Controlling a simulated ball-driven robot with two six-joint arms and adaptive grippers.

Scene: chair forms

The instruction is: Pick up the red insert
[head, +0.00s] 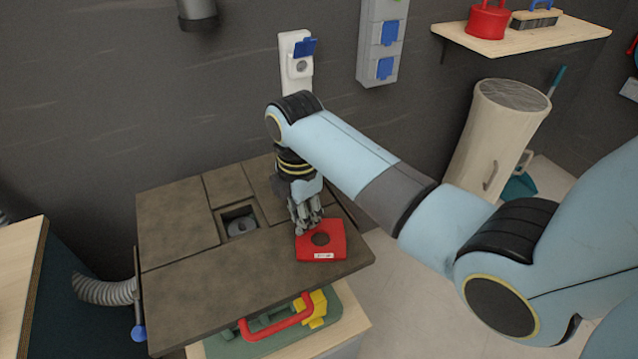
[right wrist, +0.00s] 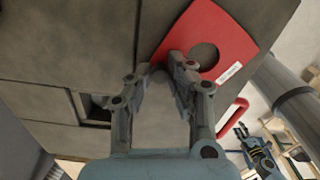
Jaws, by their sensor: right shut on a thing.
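The red insert (head: 335,247) is a flat red plate with a round hole and a white label. It is at the right front part of the dark slab-topped table (head: 185,235); I cannot tell whether it rests on the top or is slightly above it. My right gripper (head: 308,226) points down and is shut on the insert's far edge. In the right wrist view, the fingertips (right wrist: 172,66) meet at the edge of the insert (right wrist: 222,38), and its hole and label stay uncovered. My left gripper is not in view.
A square opening (head: 238,224) with a grey round part inside is left of the insert. Below the tabletop is a green case (head: 335,300) with a red handle. A wooden surface (head: 20,260) stands at the left, a grey hose (head: 105,291) beside the table. A wall is behind.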

